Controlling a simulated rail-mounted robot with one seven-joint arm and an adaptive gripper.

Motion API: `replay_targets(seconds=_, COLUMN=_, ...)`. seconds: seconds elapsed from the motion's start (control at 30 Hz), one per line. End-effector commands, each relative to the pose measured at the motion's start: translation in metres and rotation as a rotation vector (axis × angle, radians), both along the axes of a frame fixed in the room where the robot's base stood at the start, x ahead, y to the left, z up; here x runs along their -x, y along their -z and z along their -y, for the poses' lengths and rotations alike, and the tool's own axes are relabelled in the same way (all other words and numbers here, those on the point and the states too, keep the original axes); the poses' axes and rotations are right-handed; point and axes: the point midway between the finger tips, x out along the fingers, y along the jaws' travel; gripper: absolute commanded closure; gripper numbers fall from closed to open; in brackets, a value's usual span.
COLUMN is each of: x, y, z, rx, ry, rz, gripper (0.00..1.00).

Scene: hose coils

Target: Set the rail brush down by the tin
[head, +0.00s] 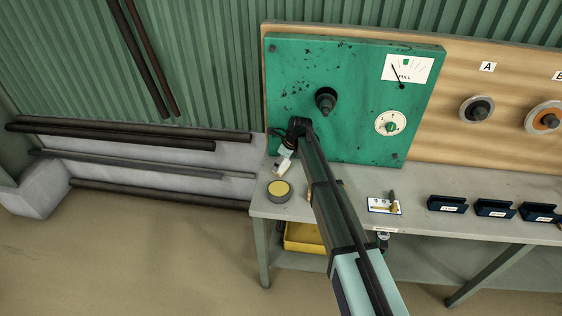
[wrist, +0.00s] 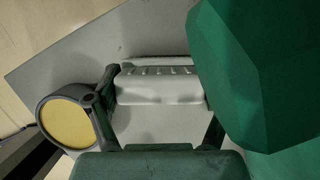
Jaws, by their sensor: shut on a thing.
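The rail brush (head: 283,164) is a pale block at the left end of the bench. It also shows in the wrist view (wrist: 160,88), with a ridged row along its far side. My gripper (head: 291,147) is shut on it, with a finger at each end in the wrist view (wrist: 161,105). The tin (head: 279,188) is round and dark with a yellow top. It stands on the bench just in front of the brush, and appears left of it in the wrist view (wrist: 66,120). Whether the brush touches the bench I cannot tell.
A green panel (head: 350,75) with a dark knob and dials stands behind the bench (head: 325,180). A card with small parts (head: 384,206) and several dark blue holders (head: 447,204) lie to the right. A yellow bin (head: 304,238) sits below. The bench's left edge is close.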

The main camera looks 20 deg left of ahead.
Motion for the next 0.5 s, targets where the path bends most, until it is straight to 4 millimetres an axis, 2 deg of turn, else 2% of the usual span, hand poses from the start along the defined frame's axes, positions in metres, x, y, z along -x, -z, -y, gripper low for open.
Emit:
replay_targets(seconds=0.3, x=0.0, y=0.001, z=-0.0001, rx=0.0, ry=0.0, rz=0.0, gripper=0.56)
replay_targets(seconds=0.33, x=0.0, y=0.001, z=-0.0001, rx=0.0, ry=0.0, rz=0.0, gripper=0.08)
replay_targets(seconds=0.37, x=0.0, y=0.001, z=-0.0001, rx=0.0, ry=0.0, rz=0.0, gripper=0.0)
replay_targets(seconds=0.5, x=0.0, y=0.0009, z=0.0, rx=0.0, ry=0.0, rz=0.0, gripper=0.0)
